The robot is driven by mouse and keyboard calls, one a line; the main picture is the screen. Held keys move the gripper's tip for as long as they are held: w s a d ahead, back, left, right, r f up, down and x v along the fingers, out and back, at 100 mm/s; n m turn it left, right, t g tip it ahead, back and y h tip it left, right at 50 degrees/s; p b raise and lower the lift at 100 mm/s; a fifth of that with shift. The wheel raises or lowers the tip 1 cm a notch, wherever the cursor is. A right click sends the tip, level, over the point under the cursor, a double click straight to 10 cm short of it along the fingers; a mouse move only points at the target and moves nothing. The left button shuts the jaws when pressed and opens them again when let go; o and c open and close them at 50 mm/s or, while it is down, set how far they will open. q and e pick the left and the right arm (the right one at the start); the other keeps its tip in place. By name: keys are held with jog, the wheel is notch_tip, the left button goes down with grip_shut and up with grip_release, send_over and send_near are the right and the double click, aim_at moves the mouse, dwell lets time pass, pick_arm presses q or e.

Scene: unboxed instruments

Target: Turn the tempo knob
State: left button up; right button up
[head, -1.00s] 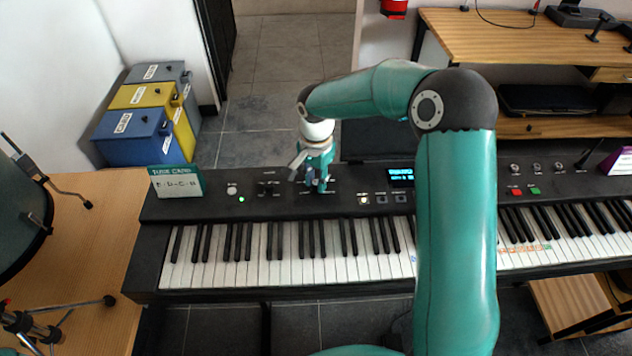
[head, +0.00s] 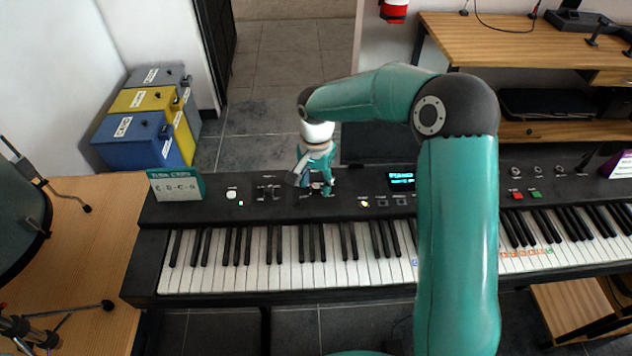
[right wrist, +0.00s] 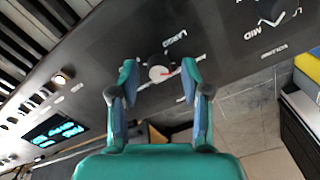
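The knob (right wrist: 158,73) shows in the right wrist view on the keyboard's black panel. It has a light grey round top with a red mark, and a dark ring around its base. My right gripper (right wrist: 160,72) is open, with one fingertip on each side of the knob and a visible gap on both sides. In the head view my right gripper (head: 316,190) points down at the panel and hides most of the knob. My left gripper is not in view.
The black keyboard (head: 148,262) spans the view. On its panel are a white round knob (head: 232,193), sliders (head: 268,192), a lit display (head: 401,181) and red and green buttons (head: 517,195). A tune card (head: 177,185) stands at the left end. Storage boxes (head: 135,135) stand behind.

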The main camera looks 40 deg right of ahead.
aim_at(316, 185)
notch_tip(316, 185, up, 12)
dwell(0.8)
jog(key=shift+f, duration=0.15)
